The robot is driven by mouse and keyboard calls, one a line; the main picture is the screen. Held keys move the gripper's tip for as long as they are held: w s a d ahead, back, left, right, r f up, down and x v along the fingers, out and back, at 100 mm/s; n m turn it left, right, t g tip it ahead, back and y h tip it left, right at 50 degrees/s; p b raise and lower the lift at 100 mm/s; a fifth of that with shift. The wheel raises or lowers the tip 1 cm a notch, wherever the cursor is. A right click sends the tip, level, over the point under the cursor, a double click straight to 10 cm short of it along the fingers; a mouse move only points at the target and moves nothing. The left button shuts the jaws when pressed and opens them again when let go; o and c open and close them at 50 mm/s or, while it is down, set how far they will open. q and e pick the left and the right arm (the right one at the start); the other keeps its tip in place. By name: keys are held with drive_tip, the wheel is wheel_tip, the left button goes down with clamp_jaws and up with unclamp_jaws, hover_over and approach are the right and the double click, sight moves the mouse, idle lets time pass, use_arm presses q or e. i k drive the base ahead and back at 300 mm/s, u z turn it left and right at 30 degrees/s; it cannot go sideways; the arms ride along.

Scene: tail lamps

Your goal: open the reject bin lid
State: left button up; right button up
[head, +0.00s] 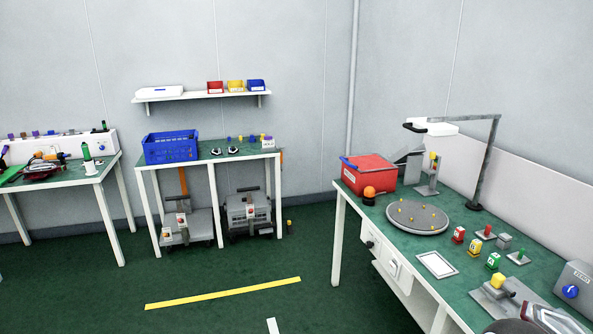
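A red bin (368,176), which looks like the reject bin, stands at the far left end of the right-hand green-topped bench. Its top looks covered by a flat red lid, apparently shut, with a blue strip along the left edge. The lettering on its front is too small to read.
An orange-topped black object (369,195) stands close in front of the bin. A round grey turntable (417,217) with yellow pegs is to its right. A lamp post (484,165) rises behind.

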sight(372, 162)
drive_tip(key=z, duration=0.15)
drive_tip(key=i, duration=2.9)
drive_tip(key=z, duration=0.1)
